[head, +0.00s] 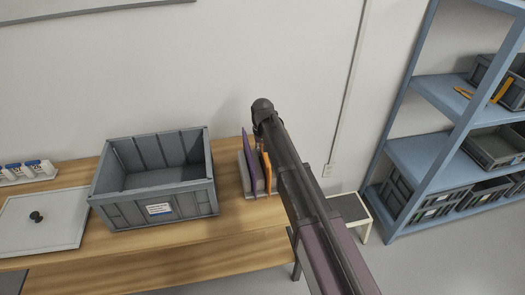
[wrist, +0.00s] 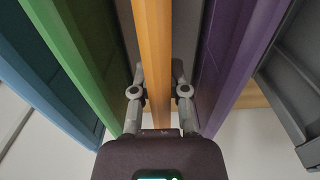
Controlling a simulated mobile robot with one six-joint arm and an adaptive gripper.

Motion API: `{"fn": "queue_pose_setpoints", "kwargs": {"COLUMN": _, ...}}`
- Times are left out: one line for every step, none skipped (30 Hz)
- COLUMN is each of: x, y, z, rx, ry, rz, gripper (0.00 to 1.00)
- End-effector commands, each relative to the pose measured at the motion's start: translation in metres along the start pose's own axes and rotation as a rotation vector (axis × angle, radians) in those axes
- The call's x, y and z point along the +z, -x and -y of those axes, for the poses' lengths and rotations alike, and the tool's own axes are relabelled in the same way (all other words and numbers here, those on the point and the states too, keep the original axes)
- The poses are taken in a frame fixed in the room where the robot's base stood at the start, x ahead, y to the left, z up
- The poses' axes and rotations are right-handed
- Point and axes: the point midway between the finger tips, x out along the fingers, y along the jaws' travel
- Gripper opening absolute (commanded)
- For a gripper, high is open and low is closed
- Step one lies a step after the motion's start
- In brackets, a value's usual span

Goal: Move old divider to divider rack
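In the head view a grey rack (head: 248,183) on the table holds upright dividers: a purple one (head: 250,160) and an orange one (head: 266,170). In the wrist view the orange divider (wrist: 153,50) runs between my gripper's fingers (wrist: 159,92), whose pads appear to touch both its faces. A green divider (wrist: 77,55) and a blue one (wrist: 40,85) are on its left, the purple one (wrist: 232,55) on its right. No label tells which is the old divider. My arm hides the gripper and the rack's right side in the head view.
A large, empty-looking grey crate (head: 160,213) stands close left of the rack on the wooden table (head: 215,240). A white board with a black knob (head: 45,222) and small bottles (head: 30,168) are further left. Blue shelving (head: 430,150) with bins stands right.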

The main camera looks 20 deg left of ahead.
Motion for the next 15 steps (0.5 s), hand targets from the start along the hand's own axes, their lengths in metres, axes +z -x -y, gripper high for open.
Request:
{"fn": "queue_pose_setpoints", "kwargs": {"x": 0.0, "y": 0.0001, "z": 0.0, "rx": 0.0, "ry": 0.0, "rz": 0.0, "gripper": 0.35}}
{"fn": "queue_pose_setpoints", "kwargs": {"x": 0.0, "y": 0.0001, "z": 0.0, "rx": 0.0, "ry": 0.0, "rz": 0.0, "gripper": 0.44}}
{"fn": "queue_pose_setpoints", "kwargs": {"x": 0.0, "y": 0.0001, "z": 0.0, "rx": 0.0, "ry": 0.0, "rz": 0.0, "gripper": 0.56}}
{"fn": "queue_pose_setpoints", "kwargs": {"x": 0.0, "y": 0.0001, "z": 0.0, "rx": 0.0, "ry": 0.0, "rz": 0.0, "gripper": 0.6}}
{"fn": "queue_pose_setpoints", "kwargs": {"x": 0.0, "y": 0.0001, "z": 0.0, "rx": 0.0, "ry": 0.0, "rz": 0.0, "gripper": 0.6}}
{"fn": "queue_pose_setpoints", "kwargs": {"x": 0.0, "y": 0.0, "z": 0.0, "rx": 0.0, "ry": 0.0, "rz": 0.0, "gripper": 0.6}}
{"fn": "queue_pose_setpoints", "kwargs": {"x": 0.0, "y": 0.0, "z": 0.0, "rx": 0.0, "ry": 0.0, "rz": 0.0, "gripper": 0.6}}
{"fn": "queue_pose_setpoints", "kwargs": {"x": 0.0, "y": 0.0, "z": 0.0, "rx": 0.0, "ry": 0.0, "rz": 0.0, "gripper": 0.6}}
{"fn": "queue_pose_setpoints", "kwargs": {"x": 0.0, "y": 0.0, "z": 0.0, "rx": 0.0, "ry": 0.0, "rz": 0.0, "gripper": 0.6}}
{"fn": "queue_pose_setpoints", "kwargs": {"x": 0.0, "y": 0.0, "z": 0.0, "rx": 0.0, "ry": 0.0, "rz": 0.0, "gripper": 0.6}}
{"fn": "queue_pose_setpoints", "kwargs": {"x": 0.0, "y": 0.0, "z": 0.0, "rx": 0.0, "ry": 0.0, "rz": 0.0, "gripper": 0.6}}
{"fn": "queue_pose_setpoints", "kwargs": {"x": 0.0, "y": 0.0, "z": 0.0, "rx": 0.0, "ry": 0.0, "rz": 0.0, "gripper": 0.6}}
{"fn": "queue_pose_setpoints", "kwargs": {"x": 0.0, "y": 0.0, "z": 0.0, "rx": 0.0, "ry": 0.0, "rz": 0.0, "gripper": 0.6}}
{"fn": "queue_pose_setpoints", "kwargs": {"x": 0.0, "y": 0.0001, "z": 0.0, "rx": 0.0, "ry": 0.0, "rz": 0.0, "gripper": 0.6}}
{"fn": "queue_pose_setpoints", "kwargs": {"x": 0.0, "y": 0.0003, "z": 0.0, "rx": 0.0, "ry": 0.0, "rz": 0.0, "gripper": 0.6}}
